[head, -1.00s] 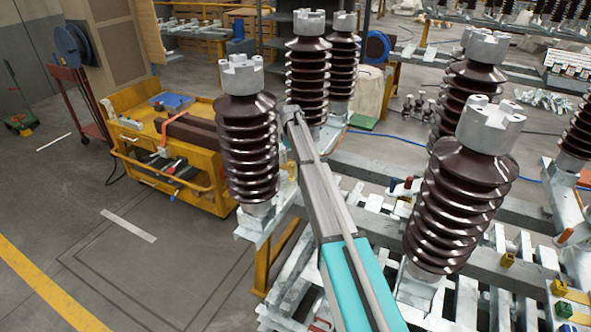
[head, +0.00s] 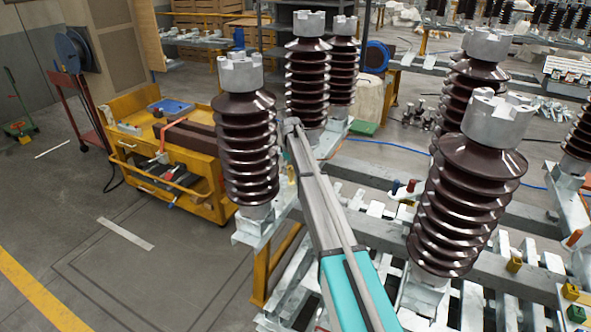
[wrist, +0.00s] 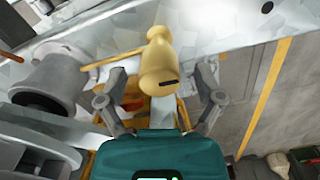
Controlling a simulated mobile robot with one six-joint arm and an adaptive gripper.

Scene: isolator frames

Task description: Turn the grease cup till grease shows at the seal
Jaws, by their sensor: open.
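The grease cup, a brass-coloured rounded part (wrist: 158,62) with a dark slot near its lower end, shows in the wrist view against a pale grey metal beam. My gripper (wrist: 160,99) has its two grey fingers spread wide, one to each side and below the cup in the picture. The cup lies between the lines of the fingers, and no contact shows. In the head view my arm reaches to the ribbed brown insulator at the left, and the gripper itself cannot be made out. The seal and any grease cannot be made out.
A grey cylindrical fitting (wrist: 50,82) stands left of the cup in the wrist view. Ribbed insulators stand close on both sides of my arm, one left (head: 247,145) and one right (head: 466,190). A yellow cart (head: 175,165) stands at left. The floor at front left is clear.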

